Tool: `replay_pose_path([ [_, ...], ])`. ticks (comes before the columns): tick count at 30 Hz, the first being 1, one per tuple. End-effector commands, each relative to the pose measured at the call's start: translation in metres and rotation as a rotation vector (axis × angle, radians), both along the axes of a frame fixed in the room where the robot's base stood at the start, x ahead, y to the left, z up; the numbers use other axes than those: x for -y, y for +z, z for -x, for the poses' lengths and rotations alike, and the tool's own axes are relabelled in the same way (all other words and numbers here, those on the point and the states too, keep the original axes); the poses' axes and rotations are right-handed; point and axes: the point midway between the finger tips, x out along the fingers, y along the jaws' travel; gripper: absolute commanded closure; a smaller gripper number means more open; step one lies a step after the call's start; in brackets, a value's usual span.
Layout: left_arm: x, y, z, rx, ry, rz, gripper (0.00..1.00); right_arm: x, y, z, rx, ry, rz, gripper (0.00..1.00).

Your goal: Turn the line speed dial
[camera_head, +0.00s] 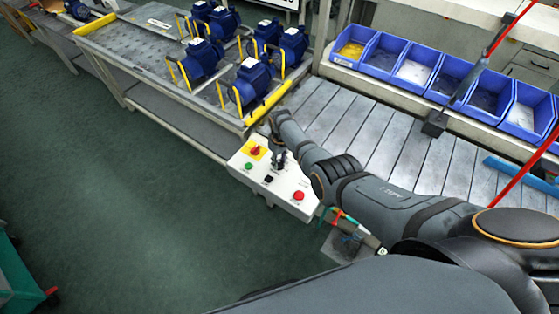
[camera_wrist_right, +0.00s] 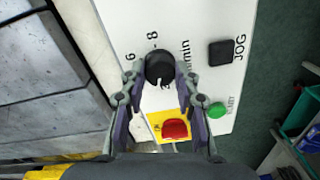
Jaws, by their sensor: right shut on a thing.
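The line speed dial (camera_wrist_right: 159,67) is a round black knob with a white pointer line, on a white control panel (camera_wrist_right: 125,18) with printed numbers around it. My right gripper (camera_wrist_right: 159,82) is shut on the dial, one finger on each side of it. In the head view my right gripper (camera_head: 278,158) reaches down onto the panel (camera_head: 240,162) and hides the dial. My left gripper is not in view.
Near the dial are a black JOG button (camera_wrist_right: 221,52), a green button (camera_wrist_right: 217,110) and a red switch (camera_wrist_right: 174,129) on a yellow plate. A red button (camera_head: 299,195) sits at the panel's near end. Blue pumps (camera_head: 254,80) stand on the bench behind; blue bins (camera_head: 383,53) line the back.

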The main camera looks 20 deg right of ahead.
Motion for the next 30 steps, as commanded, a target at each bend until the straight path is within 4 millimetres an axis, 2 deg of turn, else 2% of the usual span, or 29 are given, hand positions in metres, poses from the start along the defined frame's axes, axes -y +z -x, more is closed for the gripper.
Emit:
replay_pose_path([
  [6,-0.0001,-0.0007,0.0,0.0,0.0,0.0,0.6,-0.0002,-0.0007,0.0005,-0.003,0.176,0.0,1.0],
  [15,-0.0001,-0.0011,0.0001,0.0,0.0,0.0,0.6,-0.0002,-0.0004,0.0003,-0.002,0.342,0.001,1.0],
  [30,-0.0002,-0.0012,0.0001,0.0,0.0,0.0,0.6,0.0,-0.0003,0.0003,-0.002,0.413,0.001,1.0],
])
